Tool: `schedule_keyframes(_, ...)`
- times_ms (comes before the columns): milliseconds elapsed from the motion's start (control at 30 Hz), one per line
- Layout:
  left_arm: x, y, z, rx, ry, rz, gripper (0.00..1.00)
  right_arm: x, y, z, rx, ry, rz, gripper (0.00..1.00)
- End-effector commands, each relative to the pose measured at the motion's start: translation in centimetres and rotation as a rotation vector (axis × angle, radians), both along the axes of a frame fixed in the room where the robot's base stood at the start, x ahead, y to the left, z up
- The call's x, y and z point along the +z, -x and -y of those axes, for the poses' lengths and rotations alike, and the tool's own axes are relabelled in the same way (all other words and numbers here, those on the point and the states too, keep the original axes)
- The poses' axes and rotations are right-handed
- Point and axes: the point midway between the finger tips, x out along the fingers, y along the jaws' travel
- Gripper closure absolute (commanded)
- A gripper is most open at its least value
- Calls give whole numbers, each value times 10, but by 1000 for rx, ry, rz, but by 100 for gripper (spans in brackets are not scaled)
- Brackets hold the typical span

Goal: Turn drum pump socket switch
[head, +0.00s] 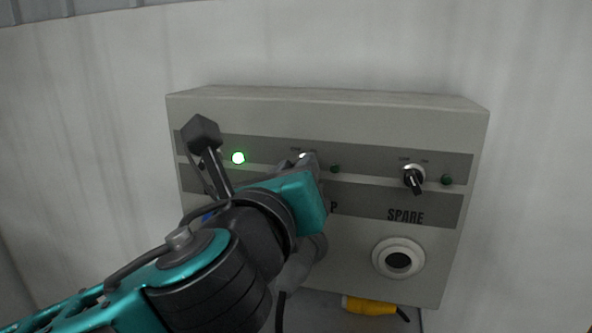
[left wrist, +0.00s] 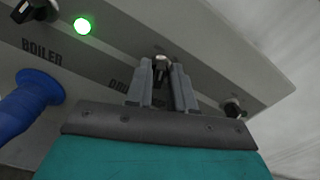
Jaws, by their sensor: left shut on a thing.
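A grey control box (head: 330,108) is mounted on the wall. The drum pump switch (left wrist: 161,62) is the middle rotary switch, partly hidden by my fingers. My left gripper (head: 307,162) is at this switch, and in the left wrist view its two fingers (left wrist: 160,78) are shut on the knob from both sides. The exact angle of the knob is hard to tell. The drum pump lamp (head: 335,168), just right of the switch, is dark green and unlit. The drum pump label is mostly covered by my gripper. My right gripper is not in view.
The boiler lamp (head: 238,157) glows green at the left. The spare switch (head: 413,179), its unlit lamp (head: 447,180) and the empty spare socket (head: 398,259) are at the right. A blue plug (left wrist: 30,104) sits below the boiler label. A yellow connector (head: 368,305) hangs below the box.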

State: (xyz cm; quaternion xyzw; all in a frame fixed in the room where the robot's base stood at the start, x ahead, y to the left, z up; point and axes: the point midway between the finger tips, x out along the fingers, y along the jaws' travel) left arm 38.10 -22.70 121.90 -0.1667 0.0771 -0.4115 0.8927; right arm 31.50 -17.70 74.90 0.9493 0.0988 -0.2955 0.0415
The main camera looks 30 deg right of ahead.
Motion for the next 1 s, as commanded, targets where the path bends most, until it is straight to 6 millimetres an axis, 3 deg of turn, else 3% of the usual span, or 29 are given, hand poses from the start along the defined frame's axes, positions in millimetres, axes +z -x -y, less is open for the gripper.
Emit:
schedule_keyframes(300, 0, 0, 0, 0, 91, -106, 100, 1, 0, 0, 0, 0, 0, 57)
schedule_keyframes(867, 0, -1, 0, 0, 112, -131, 100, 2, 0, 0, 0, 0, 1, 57)
schedule_keyframes(900, 0, -1, 0, 0, 112, -131, 76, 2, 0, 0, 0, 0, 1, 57)
schedule_keyframes(1000, 0, 0, 0, 0, 111, -130, 67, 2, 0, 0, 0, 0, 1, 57)
